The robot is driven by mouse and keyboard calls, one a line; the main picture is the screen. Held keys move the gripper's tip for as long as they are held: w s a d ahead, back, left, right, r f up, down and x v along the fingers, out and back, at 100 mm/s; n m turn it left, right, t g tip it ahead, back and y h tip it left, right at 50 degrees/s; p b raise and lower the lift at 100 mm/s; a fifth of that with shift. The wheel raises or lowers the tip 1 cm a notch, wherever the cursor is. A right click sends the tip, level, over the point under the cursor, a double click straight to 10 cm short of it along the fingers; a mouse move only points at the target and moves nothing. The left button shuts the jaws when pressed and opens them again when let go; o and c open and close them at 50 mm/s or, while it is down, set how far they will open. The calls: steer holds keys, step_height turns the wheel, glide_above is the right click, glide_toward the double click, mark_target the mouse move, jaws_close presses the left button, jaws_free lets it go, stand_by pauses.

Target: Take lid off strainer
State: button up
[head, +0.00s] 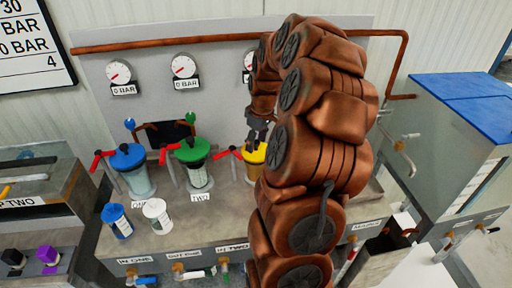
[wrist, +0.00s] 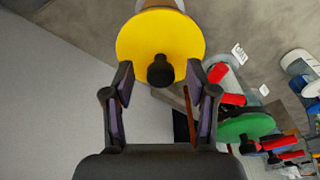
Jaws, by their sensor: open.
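Three strainers stand in a row on the bench, with a blue lid (head: 128,157), a green lid (head: 192,151) and a yellow lid (head: 254,156). My gripper (head: 257,133) is right at the yellow lid, partly hidden by my arm. In the wrist view the yellow lid (wrist: 140,38) is round, with a black knob (wrist: 160,72) toward its near edge. My gripper (wrist: 162,78) is open, its two fingers on either side of the knob with gaps. The green lid also shows there (wrist: 245,126). Much of the yellow-lidded strainer's body is hidden.
Red valve handles (head: 222,154) stick out between the strainers. Two small canisters, one blue-lidded (head: 117,221) and one white (head: 157,215), stand in front. Gauges (head: 185,67) and a copper pipe (head: 160,42) are on the back panel. A blue-topped tank (head: 470,98) stands right.

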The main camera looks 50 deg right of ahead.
steer(key=shift+f, duration=0.25)
jaws_close()
stand_by(0.3)
